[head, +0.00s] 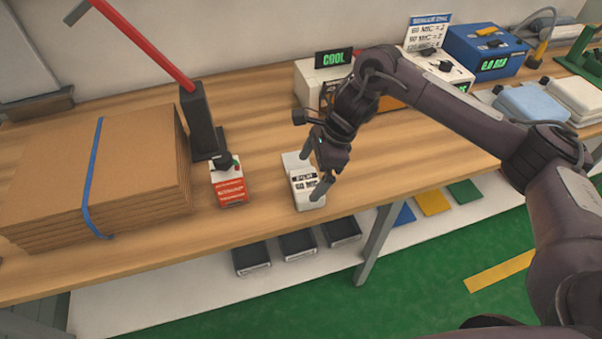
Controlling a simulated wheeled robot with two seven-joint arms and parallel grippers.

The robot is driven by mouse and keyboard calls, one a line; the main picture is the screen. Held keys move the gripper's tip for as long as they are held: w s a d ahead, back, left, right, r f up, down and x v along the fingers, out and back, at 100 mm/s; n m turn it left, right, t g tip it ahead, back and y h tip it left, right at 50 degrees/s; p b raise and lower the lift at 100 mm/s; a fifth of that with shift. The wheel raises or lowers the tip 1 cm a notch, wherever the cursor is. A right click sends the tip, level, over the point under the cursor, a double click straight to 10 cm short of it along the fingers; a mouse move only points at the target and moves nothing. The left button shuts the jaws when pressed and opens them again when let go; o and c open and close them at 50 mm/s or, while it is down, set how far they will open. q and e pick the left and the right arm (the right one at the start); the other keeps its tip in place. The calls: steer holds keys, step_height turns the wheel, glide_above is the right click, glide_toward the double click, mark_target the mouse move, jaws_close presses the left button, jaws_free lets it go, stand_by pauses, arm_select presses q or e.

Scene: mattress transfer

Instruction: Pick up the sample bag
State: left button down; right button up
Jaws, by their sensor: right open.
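A white bag-like packet with a dark-lettered label (305,200), which looks like the sample bag, lies on the wooden table near its front edge. My right gripper (314,172) hangs over it with its two fingers spread apart. The gripper partly covers the packet, and I cannot tell whether a finger touches it. My left gripper is out of view.
A red and white box with a black knob (229,186) stands left of the packet, beside a black post with a red lever (201,122). Strapped cardboard sheets (60,170) fill the left. A device reading COOL (312,83) stands behind. Black trays (298,245) sit on the lower shelf.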

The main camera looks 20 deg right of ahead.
mark_target(307, 183)
steer(key=shift+w+d+r+n, duration=0.15)
steer(key=shift+w+d, duration=0.05)
steer(key=shift+d, duration=0.2)
steer(key=shift+w+d+r+n, duration=0.15)
steer(key=shift+d, duration=0.2)
steer(key=shift+w+f+g, duration=0.15)
steer(key=shift+f+g, duration=0.1)
steer(key=shift+g, duration=0.05)
steer(key=shift+a+f, duration=0.15)
steer(key=shift+f, duration=0.35)
steer(key=shift+a+f, duration=0.3)
steer(key=shift+f, duration=0.3)
steer(key=p+x, duration=0.1)
steer(key=x, duration=0.2)
steer(key=shift+f, duration=0.35)
steer(key=shift+w+a+f+p, duration=0.1)
steer(key=shift+f+p, duration=0.2)
steer(key=shift+f, duration=0.15)
steer(key=c, duration=0.7)
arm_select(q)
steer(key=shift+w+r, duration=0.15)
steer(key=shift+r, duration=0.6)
arm_select(e)
steer(key=shift+c, duration=0.3)
